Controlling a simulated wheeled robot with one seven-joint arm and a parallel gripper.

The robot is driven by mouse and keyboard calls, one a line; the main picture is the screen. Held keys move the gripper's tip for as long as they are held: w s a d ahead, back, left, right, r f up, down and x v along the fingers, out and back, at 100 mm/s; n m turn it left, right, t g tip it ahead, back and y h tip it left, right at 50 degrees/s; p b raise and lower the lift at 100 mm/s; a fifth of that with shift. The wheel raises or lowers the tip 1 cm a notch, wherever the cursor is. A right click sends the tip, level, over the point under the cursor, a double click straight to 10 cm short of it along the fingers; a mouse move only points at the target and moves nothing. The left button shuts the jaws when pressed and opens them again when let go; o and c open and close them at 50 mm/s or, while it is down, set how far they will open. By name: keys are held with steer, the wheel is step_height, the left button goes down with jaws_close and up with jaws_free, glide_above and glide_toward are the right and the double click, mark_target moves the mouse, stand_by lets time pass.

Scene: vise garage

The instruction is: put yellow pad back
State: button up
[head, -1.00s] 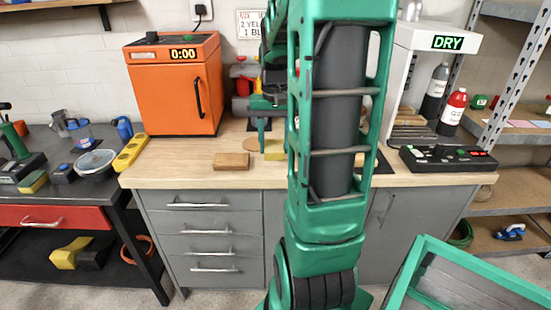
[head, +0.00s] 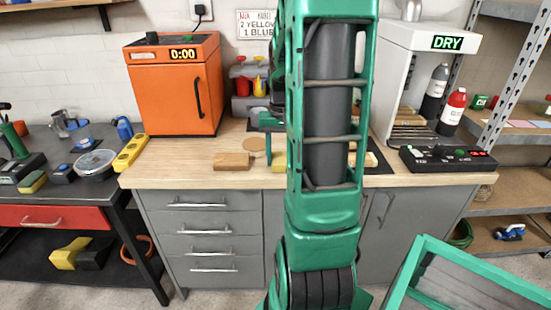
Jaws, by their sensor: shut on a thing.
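The yellow pad (head: 280,160) shows as a small strip low over the wooden bench top in the head view, just left of my arm. My green arm hides the rest of it. My gripper (head: 269,146) is seen only in part, with one dark green finger pointing down beside the pad. It is shut on the yellow pad. Whether the pad touches the bench top I cannot tell.
A wooden block (head: 232,160) and a round tan disc (head: 254,145) lie left of my gripper. An orange oven (head: 172,85) stands behind at left. A black control panel (head: 448,159) and white dispenser (head: 435,41) stand at right. The bench's front left is clear.

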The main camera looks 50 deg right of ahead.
mark_target(280, 159)
steer(key=o, duration=1.1)
step_height(280, 159, up, 12)
steer(key=s+a+f+n, duration=0.1)
steer(key=s+a+f, duration=0.2)
steer(key=s+a, duration=0.4)
steer(key=s+a+f+n, duration=0.2)
steer(key=s+a, duration=0.4)
steer(key=a, duration=0.4)
steer(key=shift+s+a+f+n, duration=0.3)
steer(key=shift+s+f, duration=0.05)
steer(key=shift+f, duration=0.35)
